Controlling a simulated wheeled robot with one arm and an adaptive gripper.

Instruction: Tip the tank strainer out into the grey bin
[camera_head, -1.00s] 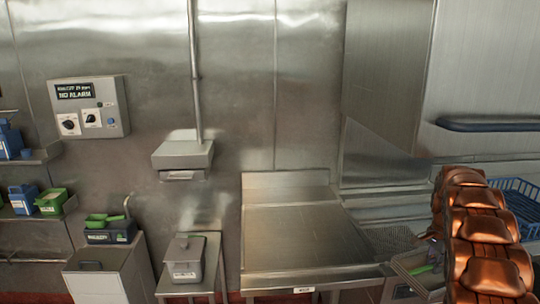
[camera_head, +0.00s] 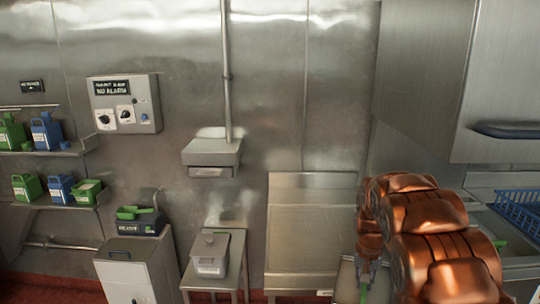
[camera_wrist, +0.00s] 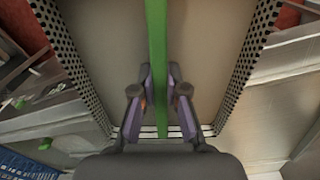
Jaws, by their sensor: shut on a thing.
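My gripper (camera_wrist: 159,82) is shut on a green bar (camera_wrist: 157,40), which runs lengthwise across the tank strainer. The strainer (camera_wrist: 246,70) has dark-dotted, perforated-looking side walls and a plain beige-grey inner face in the wrist view. I cannot tell whether anything lies in it. A tall grey bin (camera_head: 128,277) stands on the floor at the lower left. A smaller lidded grey container (camera_head: 210,256) sits on a low stand right of it; I cannot tell which is the named bin.
A steel table (camera_head: 303,283) stands between the low stand and my arm. A blue basket (camera_head: 520,212) is at the right. A control panel (camera_head: 124,104) and a metal box (camera_head: 212,155) are on the wall. Shelves (camera_head: 45,151) with green and blue jugs are at left.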

